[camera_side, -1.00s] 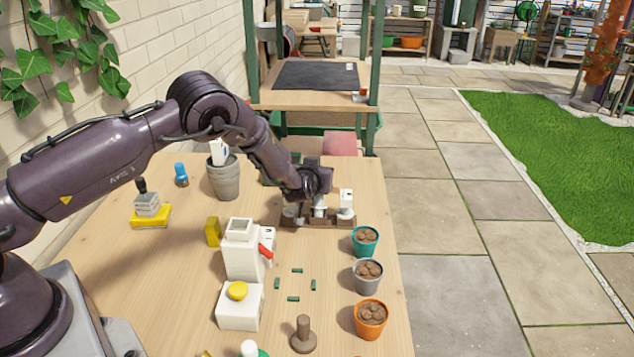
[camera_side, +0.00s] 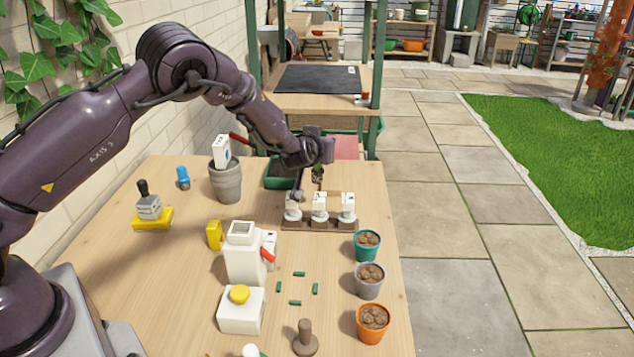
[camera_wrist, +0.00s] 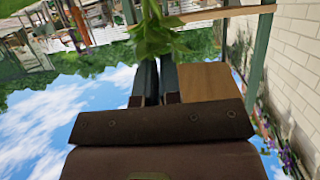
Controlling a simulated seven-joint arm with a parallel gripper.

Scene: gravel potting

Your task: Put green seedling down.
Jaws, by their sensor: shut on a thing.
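The green seedling (camera_side: 317,174) hangs under my gripper (camera_side: 318,163), above the back of the bench and behind the brown rack. It is small and dark in the side view. In the wrist view its leaves (camera_wrist: 155,38) spread beyond and around the tips of my gripper (camera_wrist: 153,80). The two fingers are close together, shut on the seedling. Its lower end cannot be made out. The brown rack (camera_side: 318,225) stands below and in front of my gripper, with three white labelled items in it.
Teal (camera_side: 366,245), grey (camera_side: 369,281) and orange (camera_side: 372,323) pots, filled with brown matter, line the right edge. A dark green tray (camera_side: 279,177) lies behind the rack. A tall grey pot (camera_side: 226,183) and a white machine (camera_side: 245,262) stand left. Small green strips mark open bench.

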